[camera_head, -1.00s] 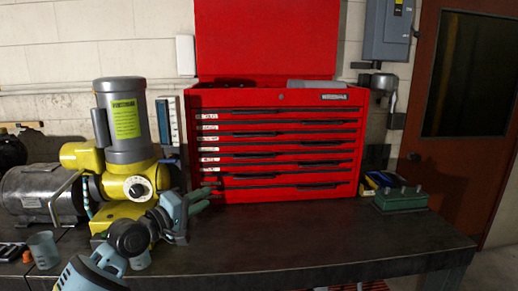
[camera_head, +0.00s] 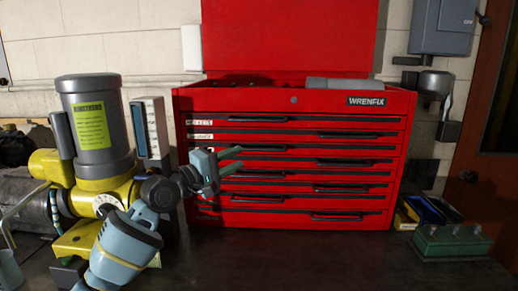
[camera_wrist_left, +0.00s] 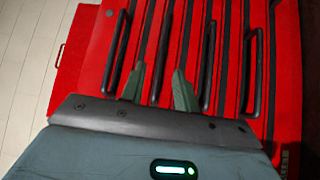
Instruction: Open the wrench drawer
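The red tool chest (camera_head: 290,97) stands on the bench with its lid up. Its several drawers are all shut, each with a long black handle. Small white labels (camera_head: 201,136) run down the left edge, too small to read surely; my gripper hides the lower ones. My left gripper (camera_head: 236,160) is in front of the middle drawers, left of centre, fingers pointing at the chest. In the left wrist view its two green fingers (camera_wrist_left: 158,80) are apart and empty, with a black drawer handle (camera_wrist_left: 164,50) lined up between them. Contact is not clear. My right gripper is out of view.
A yellow and grey motor (camera_head: 95,125) stands close left of my left arm. A green block (camera_head: 452,240) and a blue-yellow box (camera_head: 425,210) sit right of the chest. The dark bench top (camera_head: 300,257) in front of the chest is clear.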

